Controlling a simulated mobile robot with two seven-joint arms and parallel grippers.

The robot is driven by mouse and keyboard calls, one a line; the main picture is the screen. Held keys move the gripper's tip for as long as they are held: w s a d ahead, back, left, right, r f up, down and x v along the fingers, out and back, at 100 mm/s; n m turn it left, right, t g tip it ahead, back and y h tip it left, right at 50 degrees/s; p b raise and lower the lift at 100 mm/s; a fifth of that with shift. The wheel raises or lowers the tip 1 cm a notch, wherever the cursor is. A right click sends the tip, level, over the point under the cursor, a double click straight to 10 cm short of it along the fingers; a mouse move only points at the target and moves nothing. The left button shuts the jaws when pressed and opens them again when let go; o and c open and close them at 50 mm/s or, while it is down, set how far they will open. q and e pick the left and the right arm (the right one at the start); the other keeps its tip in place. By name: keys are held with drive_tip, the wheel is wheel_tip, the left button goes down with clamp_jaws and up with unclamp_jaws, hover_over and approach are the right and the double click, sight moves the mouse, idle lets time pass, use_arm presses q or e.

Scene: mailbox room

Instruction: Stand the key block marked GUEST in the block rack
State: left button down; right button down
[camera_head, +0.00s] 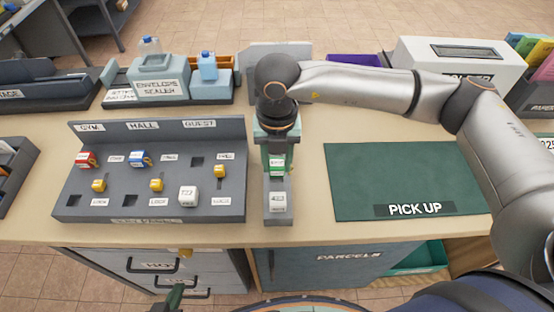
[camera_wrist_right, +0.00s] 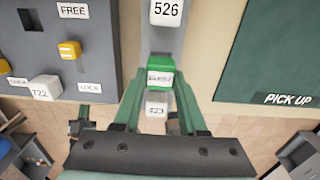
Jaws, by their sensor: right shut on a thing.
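The green key block marked GUEST (camera_wrist_right: 159,76) is between the fingers of my right gripper (camera_wrist_right: 160,88), which is shut on it. In the head view the green block (camera_head: 277,164) shows below my right wrist, over the narrow grey rack (camera_head: 278,218). It lies in line between white block 526 (camera_wrist_right: 167,12) and white block 423 (camera_wrist_right: 156,105). I cannot tell whether its foot is seated in the rack. Part of my left gripper (camera_head: 175,297) shows at the bottom edge of the head view; its jaws are unclear.
Left of the rack stands a grey board (camera_head: 120,207) with GYM, HALL and GUEST columns, holding a red block (camera_head: 86,160), a blue block (camera_head: 139,159), white block 722 (camera_head: 188,196) and yellow pegs. A bare green PICK UP mat (camera_head: 395,175) lies to the right.

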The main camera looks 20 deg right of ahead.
drive_tip(key=shift+f+b, duration=0.5)
drive_tip(key=shift+f, duration=0.15)
drive_tip(key=shift+f, duration=0.1)
drive_tip(key=shift+f+b, duration=0.3)
drive_tip(key=shift+b, duration=0.2)
drive_tip(key=shift+c, duration=1.9)
unclamp_jaws()
drive_tip(key=shift+r, duration=0.15)
drive_tip(key=shift+r+p, duration=2.05)
drive_tip(key=shift+r, duration=1.4)
